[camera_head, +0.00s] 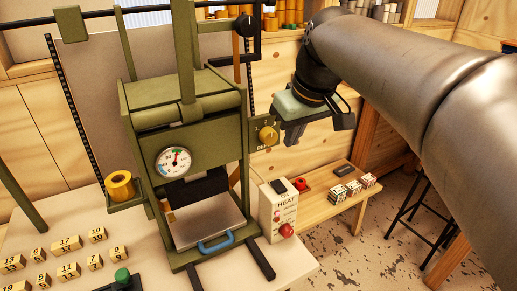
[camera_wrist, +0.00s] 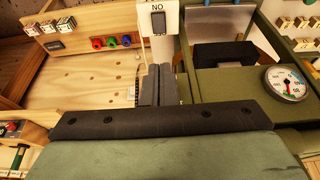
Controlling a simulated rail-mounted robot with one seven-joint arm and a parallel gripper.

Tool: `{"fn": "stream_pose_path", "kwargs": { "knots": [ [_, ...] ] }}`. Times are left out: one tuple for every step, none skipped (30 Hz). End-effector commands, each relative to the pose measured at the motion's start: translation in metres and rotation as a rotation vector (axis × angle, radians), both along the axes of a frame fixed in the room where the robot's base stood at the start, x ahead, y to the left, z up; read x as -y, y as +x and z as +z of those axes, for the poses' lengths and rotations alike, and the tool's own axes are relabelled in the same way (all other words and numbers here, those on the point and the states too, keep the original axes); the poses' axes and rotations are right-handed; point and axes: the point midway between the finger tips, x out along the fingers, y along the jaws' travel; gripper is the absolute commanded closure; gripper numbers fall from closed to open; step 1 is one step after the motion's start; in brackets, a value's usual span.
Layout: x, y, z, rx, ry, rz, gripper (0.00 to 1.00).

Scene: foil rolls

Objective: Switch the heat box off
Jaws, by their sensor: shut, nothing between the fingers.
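The heat box (camera_head: 284,213) is a small cream box marked HEAT, standing at the right front of the green press. A dark switch (camera_head: 278,186) sits on its top, and a red knob or lamp (camera_head: 286,230) is on its front. In the wrist view the box top (camera_wrist: 172,8) is at the upper edge, with the black rocker switch (camera_wrist: 158,24) beside printed letters. My gripper (camera_head: 292,138) is above and slightly right of the box, apart from it. Its fingers (camera_wrist: 158,84) are together and empty. I cannot tell which way the rocker is tipped.
The green press (camera_head: 190,135) with a dial gauge (camera_head: 174,162) stands left of my gripper. A brass dial (camera_head: 268,135) is close to my gripper's left. A wooden bench (camera_head: 335,200) with small blocks lies to the right. Numbered blocks (camera_head: 67,243) are on the table at left.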

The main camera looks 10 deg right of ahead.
Motion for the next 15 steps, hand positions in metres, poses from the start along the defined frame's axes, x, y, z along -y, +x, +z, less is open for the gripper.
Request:
{"fn": "stream_pose_path", "kwargs": {
  "knots": [
    [-0.001,0.001,-0.006,-0.003,0.000,0.000,1.00],
    [-0.001,0.002,-0.009,-0.004,0.001,0.001,1.00],
    [-0.002,0.004,-0.015,-0.004,0.001,0.001,1.00],
    [-0.003,0.006,-0.020,-0.005,0.000,0.001,1.00],
    [-0.003,0.008,-0.026,-0.004,0.001,0.001,1.00],
    [-0.004,0.010,-0.034,-0.007,0.001,0.001,1.00],
    [-0.005,0.013,-0.040,-0.006,0.000,0.001,1.00],
    [-0.006,0.014,-0.047,-0.008,0.000,0.001,1.00],
    [-0.007,0.017,-0.055,-0.006,0.000,0.001,1.00],
    [-0.007,0.020,-0.061,-0.005,0.000,0.001,1.00],
    [-0.008,0.021,-0.068,-0.007,0.001,0.001,1.00],
    [-0.009,0.024,-0.076,-0.006,0.000,0.001,1.00],
    [-0.010,0.026,-0.081,-0.007,0.001,0.001,1.00],
    [-0.010,0.028,-0.087,-0.005,0.001,0.000,1.00],
    [-0.011,0.031,-0.094,-0.006,0.001,0.000,1.00]
  ]
}}
